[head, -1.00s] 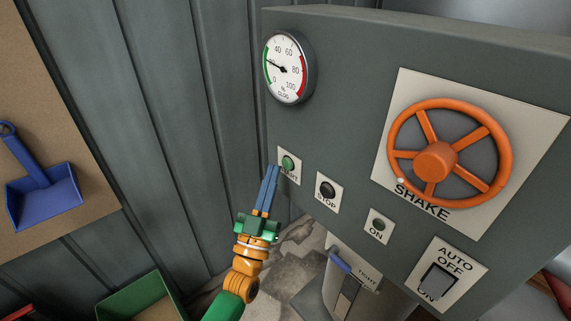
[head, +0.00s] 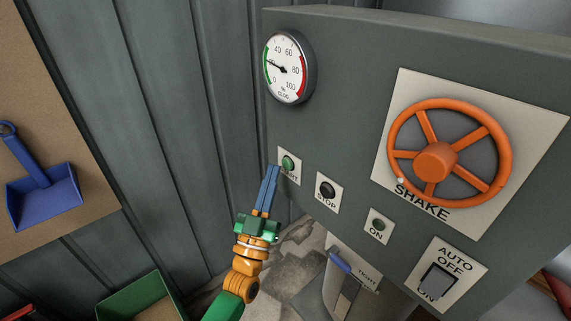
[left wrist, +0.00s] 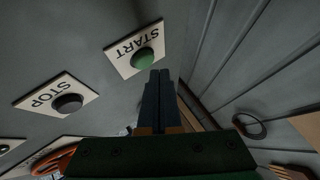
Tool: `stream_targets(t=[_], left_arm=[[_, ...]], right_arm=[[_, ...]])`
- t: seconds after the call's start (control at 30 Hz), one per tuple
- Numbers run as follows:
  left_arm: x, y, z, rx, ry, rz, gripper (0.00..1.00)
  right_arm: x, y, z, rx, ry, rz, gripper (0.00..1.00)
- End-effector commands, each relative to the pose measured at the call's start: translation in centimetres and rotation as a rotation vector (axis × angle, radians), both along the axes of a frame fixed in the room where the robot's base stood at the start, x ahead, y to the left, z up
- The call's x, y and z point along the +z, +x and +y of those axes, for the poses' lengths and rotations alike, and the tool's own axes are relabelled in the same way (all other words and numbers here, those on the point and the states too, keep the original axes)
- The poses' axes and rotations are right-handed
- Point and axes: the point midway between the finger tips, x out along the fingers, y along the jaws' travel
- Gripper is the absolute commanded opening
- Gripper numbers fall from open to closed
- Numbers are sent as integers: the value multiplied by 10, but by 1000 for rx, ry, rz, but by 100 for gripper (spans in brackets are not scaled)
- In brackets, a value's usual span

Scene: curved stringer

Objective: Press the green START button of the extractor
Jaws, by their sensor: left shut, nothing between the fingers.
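The green START button (head: 288,163) sits on a white plate at the lower left of the grey extractor panel (head: 340,100). My left gripper (head: 272,170) is shut and empty, its blue fingers pointing up at the START plate, with the tips just below and left of the button. In the left wrist view the green button (left wrist: 144,58) shows just beyond the shut fingertips (left wrist: 160,74). I cannot tell whether the tips touch the plate; the button's face is uncovered. My right gripper is not in view.
The black STOP button (head: 327,190) and a green ON lamp (head: 378,225) are to the right. An orange SHAKE wheel (head: 436,158) and AUTO/OFF/ON switch (head: 438,281) are farther right. A clog gauge (head: 287,68) is above. A green bin (head: 140,301) stands lower left.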

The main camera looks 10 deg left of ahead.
Motion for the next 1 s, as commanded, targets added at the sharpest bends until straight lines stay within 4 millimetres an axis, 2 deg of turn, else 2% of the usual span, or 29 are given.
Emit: stream_targets(t=[1.0], left_arm=[[0, 7, -6, 0, 0, 0, 0]], right_arm=[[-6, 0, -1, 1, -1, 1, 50]])
